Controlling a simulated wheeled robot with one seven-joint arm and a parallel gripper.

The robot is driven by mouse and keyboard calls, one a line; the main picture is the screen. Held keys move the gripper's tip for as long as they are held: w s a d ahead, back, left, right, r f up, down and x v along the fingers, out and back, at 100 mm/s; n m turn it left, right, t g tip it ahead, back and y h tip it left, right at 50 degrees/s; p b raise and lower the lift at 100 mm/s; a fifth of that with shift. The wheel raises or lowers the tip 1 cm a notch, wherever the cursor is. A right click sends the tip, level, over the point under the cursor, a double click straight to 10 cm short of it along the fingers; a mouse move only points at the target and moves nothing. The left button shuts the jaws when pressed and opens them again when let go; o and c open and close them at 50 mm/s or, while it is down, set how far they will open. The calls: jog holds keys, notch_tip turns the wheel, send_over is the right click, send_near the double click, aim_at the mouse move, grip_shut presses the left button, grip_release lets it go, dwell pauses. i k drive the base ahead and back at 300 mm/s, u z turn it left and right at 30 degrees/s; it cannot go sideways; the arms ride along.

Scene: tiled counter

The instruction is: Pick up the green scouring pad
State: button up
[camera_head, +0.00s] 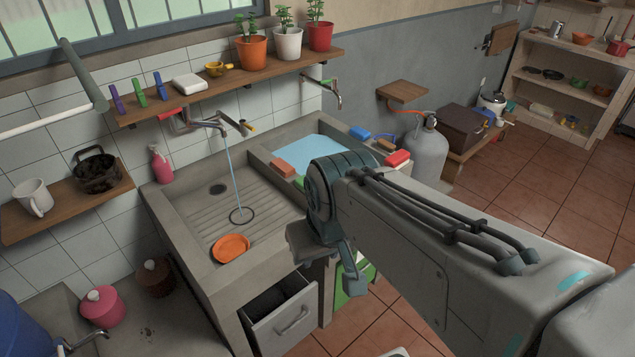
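A small green piece, likely the green scouring pad (299,182), shows at the near rim of the water-filled basin, just left of my arm. My arm covers part of it, so its full shape is hidden. My gripper (327,262) hangs beyond my forearm, in front of the sink and above the open drawer's right side. It is right of and lower in the picture than the green piece, and apart from it. Nothing shows held in it. The gap between its fingers is not clear from this angle.
An orange-red block (285,168) lies beside the green piece. The basin (262,158) holds blue water. Water runs from a tap (205,122) into the ribbed sink, near an orange bowl (231,248). A drawer (284,320) stands open below. A gas cylinder (426,153) stands right.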

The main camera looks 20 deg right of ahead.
aim_at(299, 181)
jog(key=z, duration=0.35)
jog(key=i, duration=0.5)
jog(key=u, duration=0.55)
jog(key=k, duration=1.3)
jog(key=u, duration=0.05)
jog(key=i, duration=0.55)
jog(key=z, duration=0.85)
jog(key=i, duration=1.15)
jog(key=u, duration=0.1)
